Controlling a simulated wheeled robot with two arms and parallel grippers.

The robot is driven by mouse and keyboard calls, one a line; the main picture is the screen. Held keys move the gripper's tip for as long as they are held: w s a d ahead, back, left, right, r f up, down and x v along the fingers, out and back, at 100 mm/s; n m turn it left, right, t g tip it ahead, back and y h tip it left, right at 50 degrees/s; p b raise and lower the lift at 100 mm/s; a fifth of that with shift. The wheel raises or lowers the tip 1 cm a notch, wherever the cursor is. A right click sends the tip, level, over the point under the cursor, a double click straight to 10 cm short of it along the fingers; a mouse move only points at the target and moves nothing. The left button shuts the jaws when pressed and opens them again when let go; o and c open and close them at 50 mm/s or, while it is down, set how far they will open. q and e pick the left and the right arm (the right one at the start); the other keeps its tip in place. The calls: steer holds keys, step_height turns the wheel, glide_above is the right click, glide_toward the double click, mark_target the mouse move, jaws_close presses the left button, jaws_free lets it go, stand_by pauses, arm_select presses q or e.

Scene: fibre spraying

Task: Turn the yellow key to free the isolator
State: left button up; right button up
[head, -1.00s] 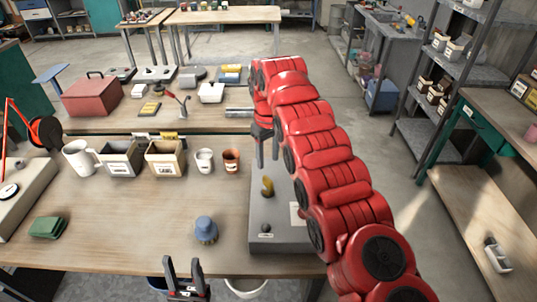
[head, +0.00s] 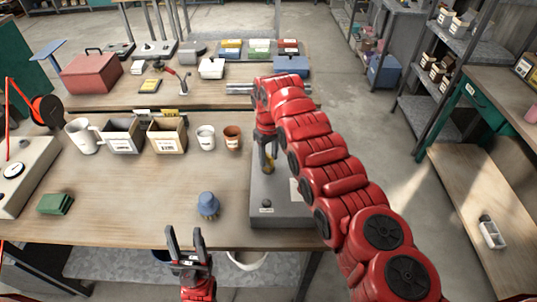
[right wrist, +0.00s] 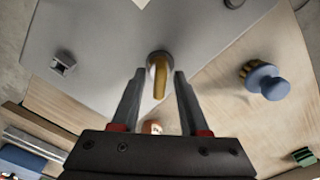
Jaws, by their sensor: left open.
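The yellow key (head: 270,167) stands up from the top of a grey box (head: 283,212) at the right end of the front bench. In the right wrist view the key (right wrist: 159,76) lies between the fingertips of my right gripper (right wrist: 157,78). Those fingers are apart, with a visible gap on both sides of the key. In the head view my right gripper (head: 267,158) is down at the key and partly hides it. My left gripper (head: 187,236) is open and empty at the bench's front edge. No label naming an isolator is readable.
A blue knob-like object (head: 208,205) stands left of the box, and a green block (head: 55,203) lies far left. Bins, a white mug (head: 83,136) and two cups line the back of the bench. The middle of the bench is clear.

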jaws_close()
steer(key=shift+w+a+f+m+b, duration=0.1)
steer(key=shift+m+b, duration=0.2)
steer(key=shift+m, duration=0.9)
steer(key=m+b, duration=0.1)
steer(key=m, duration=0.2)
steer(key=shift+f+m+b, duration=0.1)
steer(key=shift+m+b, duration=0.2)
steer(key=shift+m, duration=0.1)
steer(key=shift+c, duration=1.6)
jaws_free()
steer(key=shift+m, duration=0.8)
steer(key=shift+o, duration=1.4)
steer(key=shift+r, duration=0.25)
steer(key=shift+o, duration=1.4)
